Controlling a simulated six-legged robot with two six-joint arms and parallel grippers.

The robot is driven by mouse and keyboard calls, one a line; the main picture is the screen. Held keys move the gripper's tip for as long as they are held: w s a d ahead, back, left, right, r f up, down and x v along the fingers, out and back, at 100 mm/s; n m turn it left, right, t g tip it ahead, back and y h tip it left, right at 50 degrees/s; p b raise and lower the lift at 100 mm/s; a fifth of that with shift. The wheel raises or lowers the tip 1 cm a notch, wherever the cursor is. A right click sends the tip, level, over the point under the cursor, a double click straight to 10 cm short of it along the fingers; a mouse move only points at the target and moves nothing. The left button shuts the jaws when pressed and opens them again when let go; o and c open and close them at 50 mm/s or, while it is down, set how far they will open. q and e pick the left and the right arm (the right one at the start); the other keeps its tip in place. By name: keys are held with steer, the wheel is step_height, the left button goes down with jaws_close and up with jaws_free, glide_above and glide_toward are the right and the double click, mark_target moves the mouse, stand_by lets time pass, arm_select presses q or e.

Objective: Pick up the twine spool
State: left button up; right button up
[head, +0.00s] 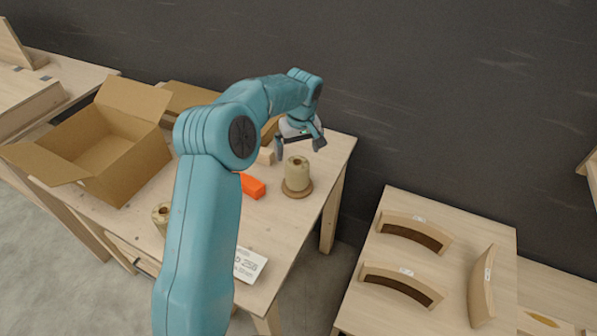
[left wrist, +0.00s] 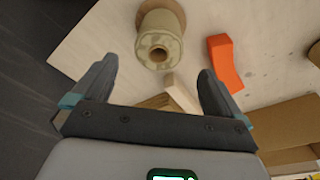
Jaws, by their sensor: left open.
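A beige twine spool (head: 297,174) stands upright on its round brown base near the right edge of the workbench. My left gripper (head: 299,147) is open just above and behind it, with nothing between its fingers. In the left wrist view the spool (left wrist: 160,50), with a dark hole in its end, lies beyond and between the two open fingertips (left wrist: 158,70), apart from them. A second, similar spool (head: 159,217) shows at the bench's left front, partly hidden by my left arm. My right gripper is not in view.
An orange block (head: 253,186) lies left of the spool; it also shows in the left wrist view (left wrist: 225,63). A pale wood block (head: 265,156) is close by. An open cardboard box (head: 120,165) fills the bench's left. A printed card (head: 250,265) lies in front.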

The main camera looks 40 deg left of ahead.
mark_target(297, 161)
arm_select(q)
steer(key=f, duration=0.5)
steer(key=shift+w+a+f, duration=0.1)
steer(key=shift+w+a, duration=0.25)
steer(key=shift+s+f+p, duration=0.2)
steer(key=shift+f+p, duration=0.15)
steer(key=shift+p, duration=0.15)
steer(key=f, duration=0.1)
steer(key=f+p, duration=0.1)
steer(key=f, duration=0.3)
steer(key=shift+w+a, duration=0.25)
steer(key=shift+w, duration=0.05)
steer(key=shift+s+r, duration=0.15)
steer(key=c, duration=1.1)
